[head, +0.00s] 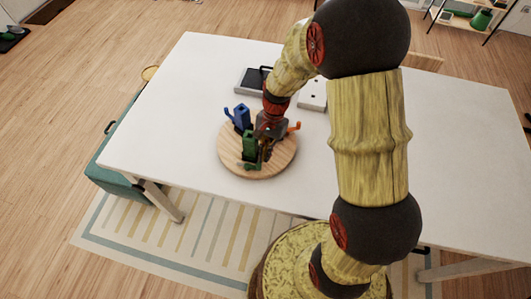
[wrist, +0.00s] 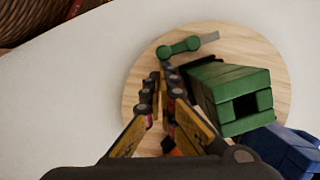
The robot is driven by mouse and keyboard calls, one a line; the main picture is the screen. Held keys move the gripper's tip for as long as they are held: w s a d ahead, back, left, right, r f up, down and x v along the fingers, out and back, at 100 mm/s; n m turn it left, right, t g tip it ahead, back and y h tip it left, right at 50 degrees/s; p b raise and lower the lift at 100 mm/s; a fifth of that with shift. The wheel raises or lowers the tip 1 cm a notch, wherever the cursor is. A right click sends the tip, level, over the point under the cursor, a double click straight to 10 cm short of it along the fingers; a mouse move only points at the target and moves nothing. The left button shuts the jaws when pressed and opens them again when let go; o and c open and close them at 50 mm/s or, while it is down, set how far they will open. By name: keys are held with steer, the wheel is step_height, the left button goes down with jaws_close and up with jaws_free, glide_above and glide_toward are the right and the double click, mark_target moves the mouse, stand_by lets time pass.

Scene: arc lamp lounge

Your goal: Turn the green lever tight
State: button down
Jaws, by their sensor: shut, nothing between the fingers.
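A round wooden board (head: 229,160) on the white table carries a green post (head: 250,143), a blue post (head: 242,116) and an orange lever (head: 294,127). In the wrist view the green post (wrist: 232,95) has a square hole in its end. The green lever (wrist: 180,47) lies just beyond my fingertips, beside the green post; a grey strip extends from its right end. My gripper (wrist: 167,74) is shut and empty, pointing at the lever. I cannot tell whether the tips touch it. In the head view my gripper (head: 264,153) is low over the board's front and partly hides the lever.
The blue post (wrist: 285,148) is at the wrist view's lower right. Behind the board lie a dark tray (head: 249,82) and a white plate with holes (head: 313,94). The white table (head: 180,110) is clear to the left. A teal bench (head: 118,150) stands at its left edge.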

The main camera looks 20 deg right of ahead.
steer(key=shift+s, duration=0.15)
steer(key=shift+s+a+r+m+t+p, duration=0.1)
steer(key=shift+s+a+m+t+p, duration=0.1)
steer(key=shift+s+m+p, duration=0.6)
steer(key=shift+s+a+r+m+t+p, duration=0.15)
steer(key=shift+s+m+p, duration=0.2)
steer(key=shift+m, duration=0.75)
steer(key=m+p, duration=0.1)
steer(key=m, duration=0.1)
steer(key=s+a+m+t+p, duration=0.1)
steer(key=shift+s+a+f+m+y, duration=0.1)
steer(key=shift+s+a+m+y, duration=0.05)
steer(key=shift+s+m+y, duration=0.2)
steer(key=a+m, duration=0.1)
steer(key=s+m+p, duration=0.1)
steer(key=m, duration=0.1)
steer(key=shift+s+a+m+t, duration=0.1)
steer(key=shift+a+m+t, duration=0.15)
steer(key=shift+a+t, duration=0.15)
steer(key=a+m, duration=0.1)
steer(key=m, duration=0.1)
steer(key=a+m+p, duration=0.1)
steer(key=shift+s+f+m+t, duration=0.1)
steer(key=shift+s+m+t, duration=0.2)
steer(key=shift+m+t, duration=0.1)
steer(key=shift+w, duration=0.15)
steer(key=shift+w+p, duration=0.35)
steer(key=shift+w, duration=0.35)
